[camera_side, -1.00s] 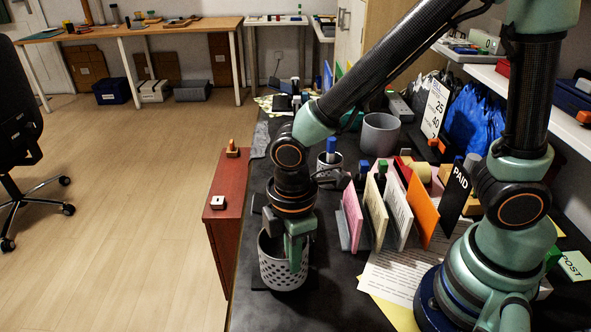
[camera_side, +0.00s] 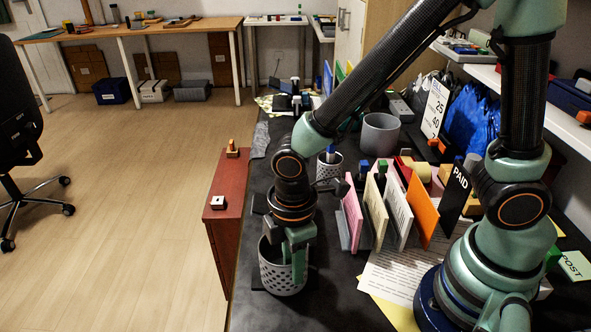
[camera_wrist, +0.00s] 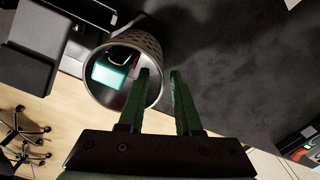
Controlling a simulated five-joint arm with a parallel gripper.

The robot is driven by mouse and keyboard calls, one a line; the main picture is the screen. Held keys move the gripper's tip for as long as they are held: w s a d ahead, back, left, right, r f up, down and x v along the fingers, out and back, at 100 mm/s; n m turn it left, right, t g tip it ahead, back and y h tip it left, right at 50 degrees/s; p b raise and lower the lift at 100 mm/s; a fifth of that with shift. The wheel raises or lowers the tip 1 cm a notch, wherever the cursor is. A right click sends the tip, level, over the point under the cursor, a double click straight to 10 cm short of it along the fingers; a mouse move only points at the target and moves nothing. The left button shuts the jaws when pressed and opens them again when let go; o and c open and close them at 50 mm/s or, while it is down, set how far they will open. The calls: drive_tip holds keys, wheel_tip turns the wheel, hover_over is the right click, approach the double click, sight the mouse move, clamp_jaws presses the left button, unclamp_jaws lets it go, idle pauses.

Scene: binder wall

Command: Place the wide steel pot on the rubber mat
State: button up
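A perforated steel pot (camera_side: 281,276) stands upright at the front left of the dark desk. It appears to rest on a dark flat mat (camera_side: 257,287), mostly hidden beneath it. My gripper (camera_side: 299,266) is at the pot's right side, pointing down. In the wrist view, my gripper (camera_wrist: 160,74) has its two green fingers parted, with the wall of the pot (camera_wrist: 146,43) between them. The left finger is over the pot's opening and the right one is outside, apparently clear of the wall. A teal-topped object (camera_wrist: 113,70) is inside the pot.
A sorter with upright cards (camera_side: 375,212) stands close to the right. Behind are a smaller perforated cup (camera_side: 329,167) with a blue-capped item and a plain grey pot (camera_side: 380,136). A red cabinet (camera_side: 229,207) adjoins the desk's left edge.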

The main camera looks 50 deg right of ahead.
wheel_tip(320, 180, up, 12)
drive_tip(key=w+d+r+m+t, duration=0.1)
drive_tip(key=d+r+m+t, duration=0.1)
drive_tip(key=d+m, duration=0.4)
drive_tip(key=w+d+r+m+t, duration=0.1)
drive_tip(key=d+r+m+t, duration=0.2)
drive_tip(key=d+m, duration=0.4)
drive_tip(key=d+r, duration=0.1)
drive_tip(key=d, duration=0.3)
drive_tip(key=shift+w+d+m+t, duration=0.15)
drive_tip(key=shift+w+m+t, duration=0.15)
drive_tip(key=shift+w, duration=0.05)
